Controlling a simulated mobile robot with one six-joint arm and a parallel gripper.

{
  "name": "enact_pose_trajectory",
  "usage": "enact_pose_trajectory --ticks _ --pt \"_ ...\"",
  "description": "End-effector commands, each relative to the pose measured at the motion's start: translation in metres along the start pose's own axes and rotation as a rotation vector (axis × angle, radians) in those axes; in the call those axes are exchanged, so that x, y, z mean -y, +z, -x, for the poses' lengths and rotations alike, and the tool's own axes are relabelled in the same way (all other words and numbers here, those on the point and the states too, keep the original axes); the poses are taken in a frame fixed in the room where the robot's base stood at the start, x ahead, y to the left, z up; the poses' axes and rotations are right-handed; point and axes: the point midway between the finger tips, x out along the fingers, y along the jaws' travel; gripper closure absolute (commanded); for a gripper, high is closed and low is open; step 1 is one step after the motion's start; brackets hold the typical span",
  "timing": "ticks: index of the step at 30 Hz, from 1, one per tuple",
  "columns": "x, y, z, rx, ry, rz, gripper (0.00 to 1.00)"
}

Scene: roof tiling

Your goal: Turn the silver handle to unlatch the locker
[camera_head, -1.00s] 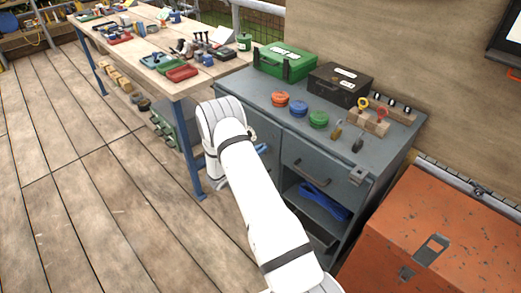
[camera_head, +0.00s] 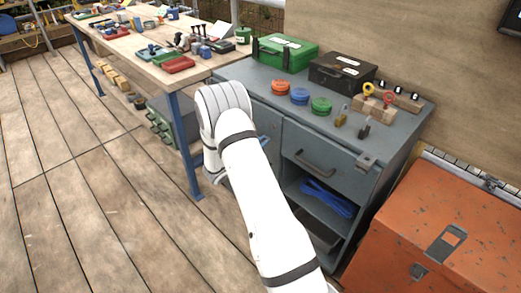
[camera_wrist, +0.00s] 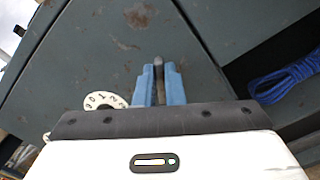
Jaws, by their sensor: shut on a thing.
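The locker is the grey-blue, scuffed left door (camera_wrist: 85,50) of the metal cabinet (camera_head: 345,130). In the wrist view my gripper (camera_wrist: 158,84) has its two blue fingers closed on a narrow dark-grey metal handle (camera_wrist: 158,68) at the door. Only the handle's end shows between the fingers; the rest is hidden. A white numbered dial (camera_wrist: 105,100) sits just left of the fingers, partly covered by my gripper body. The door looks shut. In the head view my white arm hides most of this door and nearly all of my gripper.
A coil of blue rope (camera_wrist: 285,76) lies in the open shelf right of the door. A drawer with a dark handle (camera_head: 315,162) is above it. An orange chest (camera_head: 430,225) stands close at right, a workbench (camera_head: 150,65) at left. Wooden floor at left is clear.

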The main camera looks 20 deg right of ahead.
Motion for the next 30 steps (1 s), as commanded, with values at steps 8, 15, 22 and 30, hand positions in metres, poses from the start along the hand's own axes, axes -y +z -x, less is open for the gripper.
enact_pose_trajectory --ticks 8,15,22,30 --pt "0.007 -0.007 0.0 0.0 0.002 -0.269 1.0" --pt "0.011 -0.009 0.0 0.001 0.002 -0.497 1.0" --pt "0.013 -0.01 0.0 0.0 0.003 -0.703 1.0" --pt "0.013 -0.01 0.0 -0.001 0.002 -0.882 1.0"
